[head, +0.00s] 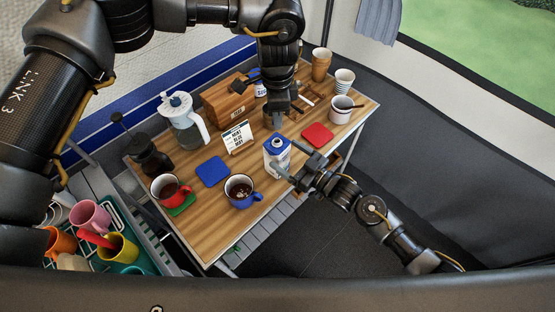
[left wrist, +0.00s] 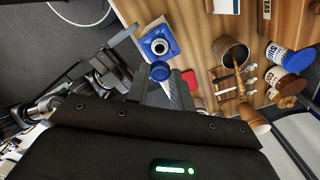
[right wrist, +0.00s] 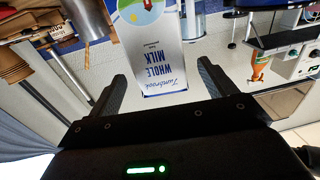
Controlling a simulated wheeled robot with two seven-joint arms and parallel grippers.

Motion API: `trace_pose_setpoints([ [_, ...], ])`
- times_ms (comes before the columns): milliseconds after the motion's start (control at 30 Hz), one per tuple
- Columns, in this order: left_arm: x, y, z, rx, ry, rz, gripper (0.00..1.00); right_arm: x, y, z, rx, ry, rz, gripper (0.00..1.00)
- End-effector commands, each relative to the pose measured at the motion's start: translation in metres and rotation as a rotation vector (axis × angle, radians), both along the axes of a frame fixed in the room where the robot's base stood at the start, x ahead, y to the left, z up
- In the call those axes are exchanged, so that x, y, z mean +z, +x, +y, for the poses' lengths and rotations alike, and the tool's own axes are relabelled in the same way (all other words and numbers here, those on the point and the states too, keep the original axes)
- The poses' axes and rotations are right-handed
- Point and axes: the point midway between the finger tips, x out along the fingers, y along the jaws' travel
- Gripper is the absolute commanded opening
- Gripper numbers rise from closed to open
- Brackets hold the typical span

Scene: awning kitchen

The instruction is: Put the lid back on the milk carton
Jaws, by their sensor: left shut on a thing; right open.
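The milk carton (head: 275,163), white and blue, stands upright at the table's front right edge. In the left wrist view the carton's blue top (left wrist: 150,34) shows an uncapped white spout (left wrist: 160,46). The blue lid (left wrist: 161,70) is between the fingertips of my left gripper (left wrist: 160,82), just beside the spout in that view; the gap between them is hard to judge. In the head view my left gripper (head: 279,117) is above and behind the carton. My right gripper (head: 298,178) is open beside the carton, whose side (right wrist: 155,55) shows between its fingers (right wrist: 162,85).
A red coaster (head: 317,135) lies right of the carton. A blue mug (head: 240,193), red mug (head: 168,188), blue coaster (head: 212,171) and small sign (head: 237,139) are to its left. A wooden caddy (head: 228,98), a white mug (head: 341,110) and paper cups stand behind.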

Motion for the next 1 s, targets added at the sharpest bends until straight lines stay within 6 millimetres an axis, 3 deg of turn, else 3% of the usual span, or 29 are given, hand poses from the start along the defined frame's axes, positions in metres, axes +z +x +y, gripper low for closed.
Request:
trace_pose_setpoints([
  [300,0.000,0.000,0.000,0.000,0.000,0.000,0.02,0.000,0.026,0.031,0.000,0.001,0.000,0.83],
  [733,0.000,0.000,0.000,0.000,0.000,0.000,0.02,0.000,0.030,0.036,0.000,0.000,0.000,0.83],
  [1000,0.000,0.000,0.000,0.000,0.000,0.000,0.02,0.000,0.030,0.036,0.000,0.000,0.000,0.49],
])
